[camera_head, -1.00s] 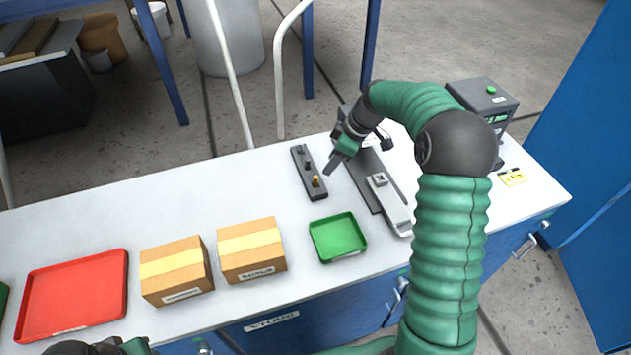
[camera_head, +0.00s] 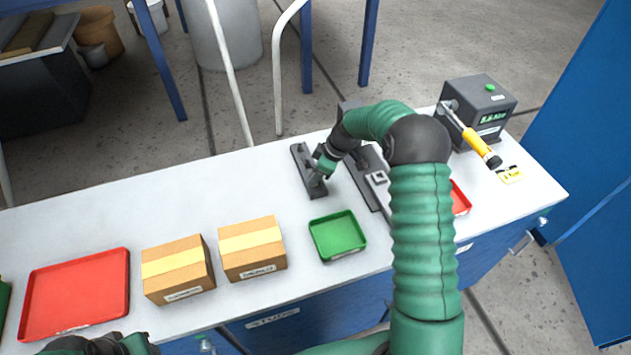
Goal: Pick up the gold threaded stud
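The dark stud rack (camera_head: 301,160) lies on the white bench, left of the grey fixture. My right gripper (camera_head: 316,178) is down at the near end of the rack, where the gold stud stood in the earlier view. The gold stud is hidden behind the gripper now, and I cannot tell whether the fingers are open or shut on it. Part of my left gripper (camera_head: 100,346) shows at the bottom left edge; its fingers are not clear.
A green tray (camera_head: 338,236) lies just in front of the rack. Two cardboard boxes (camera_head: 178,270) and a red tray (camera_head: 75,294) are to the left. A grey device (camera_head: 482,108) with a yellow-handled tool (camera_head: 473,137) stands at the right, by a small red tray (camera_head: 460,198).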

